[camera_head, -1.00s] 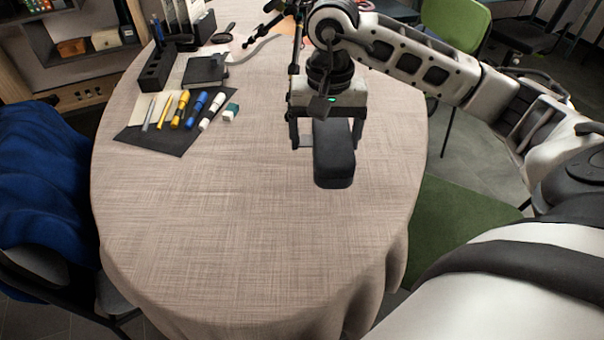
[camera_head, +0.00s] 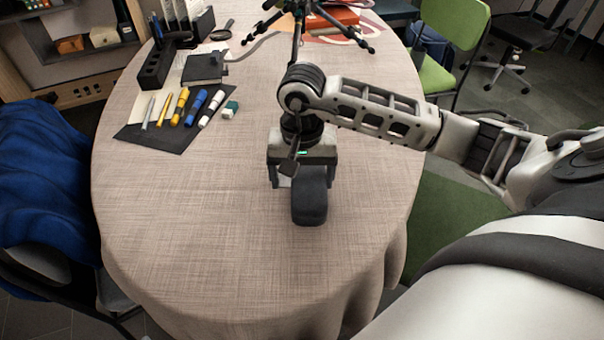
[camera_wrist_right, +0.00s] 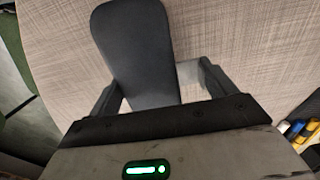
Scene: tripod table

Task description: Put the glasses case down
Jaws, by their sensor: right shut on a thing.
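The dark glasses case (camera_head: 309,203) is at the right-centre of the round table, in front of my right gripper (camera_head: 303,180). My right gripper is shut on the case, which points toward the near side of the table. In the right wrist view the case (camera_wrist_right: 136,48) extends away between the fingers (camera_wrist_right: 157,85) over the tablecloth. I cannot tell whether its underside touches the cloth. My left gripper is not in view.
The clothed table (camera_head: 200,250) has free room in its near and left parts. Markers and pens (camera_head: 185,108) lie on a dark mat at left, by a black organizer (camera_head: 157,68). A black tripod (camera_head: 298,30) stands at the back, near a red book (camera_head: 335,17).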

